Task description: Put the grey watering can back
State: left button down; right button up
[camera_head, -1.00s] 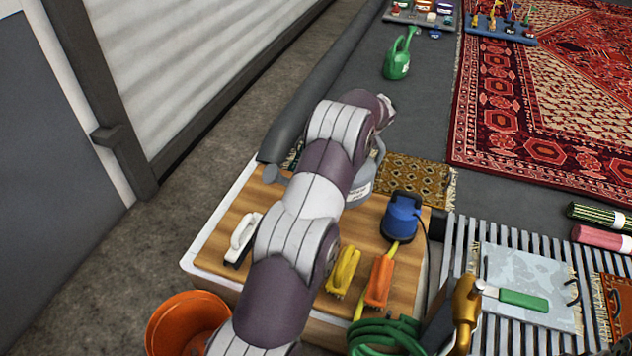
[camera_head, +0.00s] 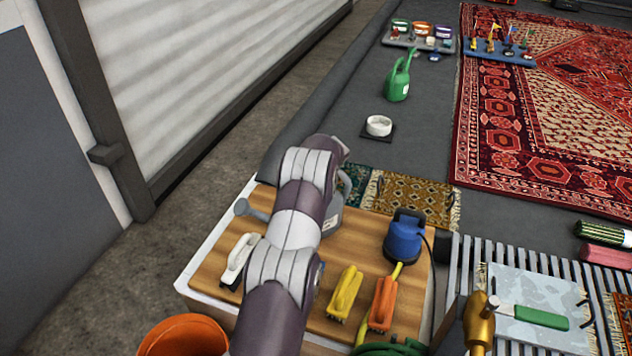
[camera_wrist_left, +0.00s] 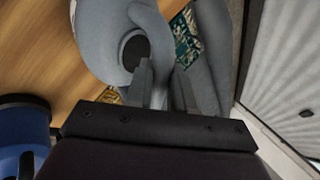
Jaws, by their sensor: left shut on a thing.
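The grey watering can (camera_head: 332,218) is over the far part of the wooden-topped bench (camera_head: 225,262) in the head view. My left arm partly covers it; its round spout end (camera_head: 241,207) shows left of the arm. In the left wrist view the can's grey body (camera_wrist_left: 115,40) and handle fill the top middle. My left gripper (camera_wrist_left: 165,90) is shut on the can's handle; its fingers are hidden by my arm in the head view. I cannot tell whether the can touches the bench. My right gripper is not in view.
A white-handled brush (camera_head: 238,260), yellow brush (camera_head: 344,292), orange brush (camera_head: 382,303) and blue pump (camera_head: 404,238) stand on the bench. A green watering can (camera_head: 398,84) and a white ring-shaped dish (camera_head: 378,125) on a dark pad lie beyond. An orange bucket (camera_head: 183,336) stands at front left.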

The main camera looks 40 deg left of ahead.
pick_arm(q)
jog(key=shift+r, duration=0.2)
jog(key=shift+f, duration=0.1)
jog(key=c, duration=1)
grip_release()
jog(key=shift+f, duration=0.1)
